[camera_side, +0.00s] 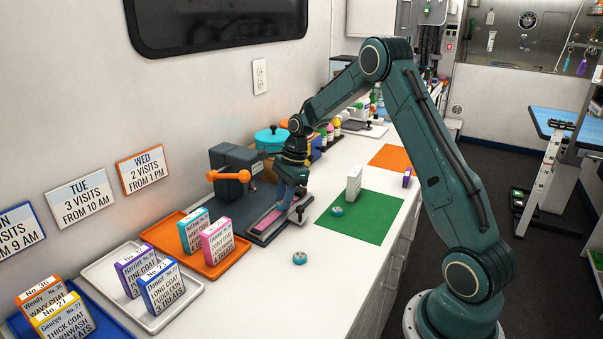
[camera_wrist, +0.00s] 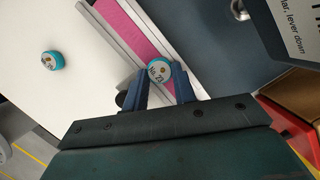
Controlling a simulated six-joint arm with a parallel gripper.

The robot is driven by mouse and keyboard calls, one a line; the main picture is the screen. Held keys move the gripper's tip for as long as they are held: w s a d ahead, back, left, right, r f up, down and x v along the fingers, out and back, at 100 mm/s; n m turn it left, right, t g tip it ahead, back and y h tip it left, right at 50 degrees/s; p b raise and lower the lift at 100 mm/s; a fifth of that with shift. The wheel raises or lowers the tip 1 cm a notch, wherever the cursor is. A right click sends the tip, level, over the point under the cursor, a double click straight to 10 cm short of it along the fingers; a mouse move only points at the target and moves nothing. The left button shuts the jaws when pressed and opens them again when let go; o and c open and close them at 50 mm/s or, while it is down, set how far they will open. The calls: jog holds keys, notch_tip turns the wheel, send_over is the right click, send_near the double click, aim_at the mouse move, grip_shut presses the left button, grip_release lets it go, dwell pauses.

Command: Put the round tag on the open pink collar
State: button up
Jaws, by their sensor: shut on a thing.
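My gripper (camera_wrist: 158,86) is shut on a round teal-rimmed tag (camera_wrist: 160,71) with a pale face that appears to read No. 23. In the wrist view, the held tag overlaps the pink collar (camera_wrist: 128,25), a flat strip lying along a grey channel. I cannot tell whether the tag touches it. In the side view, my gripper (camera_side: 287,203) is low over the far end of the collar (camera_side: 265,220), and the held tag is hard to make out there.
Another round tag (camera_side: 300,258) lies on the white counter, and one is on the green mat (camera_side: 378,220) beside a white block (camera_side: 354,183). A dark press with an orange lever (camera_side: 228,176) stands behind the channel. An orange tray (camera_side: 215,268) holds boxes.

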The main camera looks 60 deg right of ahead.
aim_at(294, 206)
jog(key=shift+f, duration=0.1)
jog(key=o, duration=0.9)
jog(key=v, duration=1.2)
